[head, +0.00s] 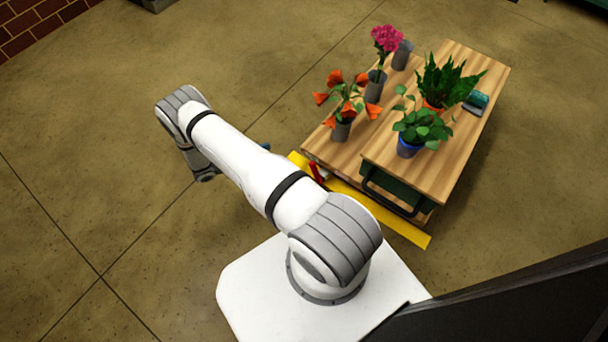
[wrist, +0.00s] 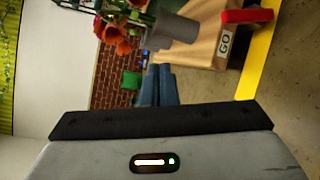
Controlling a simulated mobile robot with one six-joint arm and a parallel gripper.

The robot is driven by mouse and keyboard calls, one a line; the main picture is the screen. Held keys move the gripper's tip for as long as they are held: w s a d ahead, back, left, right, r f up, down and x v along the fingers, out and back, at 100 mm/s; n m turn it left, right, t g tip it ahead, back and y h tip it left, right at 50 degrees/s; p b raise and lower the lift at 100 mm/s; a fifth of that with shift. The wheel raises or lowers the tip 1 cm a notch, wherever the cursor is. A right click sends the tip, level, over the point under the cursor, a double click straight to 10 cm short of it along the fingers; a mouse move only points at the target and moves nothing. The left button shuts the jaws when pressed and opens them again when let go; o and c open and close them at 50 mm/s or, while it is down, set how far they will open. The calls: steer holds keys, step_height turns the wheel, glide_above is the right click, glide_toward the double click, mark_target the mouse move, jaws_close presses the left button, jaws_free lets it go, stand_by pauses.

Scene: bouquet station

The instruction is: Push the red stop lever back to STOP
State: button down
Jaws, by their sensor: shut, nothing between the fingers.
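The red stop lever (head: 317,173) is at the front left corner of the wooden bench, partly hidden by my arm in the head view. In the wrist view the red lever (wrist: 248,16) shows at the upper right, beside a white GO label (wrist: 224,43). No STOP label shows. My gripper's blue fingers (wrist: 158,70) are together and empty, apart from the lever and to its left in the wrist view. In the head view only a small blue part of my gripper (head: 264,147) shows past my arm, left of the bench.
The wooden bench (head: 322,152) carries orange flowers (head: 343,104) in a grey vase, a pink flower (head: 386,39) and potted plants (head: 420,126). A yellow strip (head: 400,228) runs along its front. The floor left of the bench is clear.

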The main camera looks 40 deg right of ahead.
mark_target(316, 173)
steer(key=s+f+n+t+b, duration=0.1)
steer(key=f, duration=0.4)
steer(key=s+f+t+h+b, duration=0.1)
steer(key=s+f+t, duration=0.1)
steer(key=f, duration=0.4)
steer(key=s+f+n+t+h+b, duration=0.1)
steer(key=s+f+b, duration=0.1)
steer(key=f, duration=0.4)
steer(key=shift+d+f+n, duration=0.1)
steer(key=shift+d+n, duration=0.15)
steer(key=shift+n, duration=0.05)
steer(key=d+b, duration=0.1)
steer(key=d, duration=0.2)
steer(key=d+b, duration=0.1)
steer(key=d, duration=0.2)
steer(key=w+d+b, duration=0.1)
steer(key=d, duration=0.3)
steer(key=shift+r, duration=0.35)
steer(key=shift+s+d+r, duration=0.2)
steer(key=shift+s+r, duration=0.1)
steer(key=shift+s, duration=0.3)
steer(key=shift+s+d+r, duration=0.2)
steer(key=shift+s+r, duration=0.1)
steer(key=shift+s, duration=0.25)
steer(key=shift+s+d+r, duration=0.2)
steer(key=shift+s+r, duration=0.1)
steer(key=shift+s, duration=0.3)
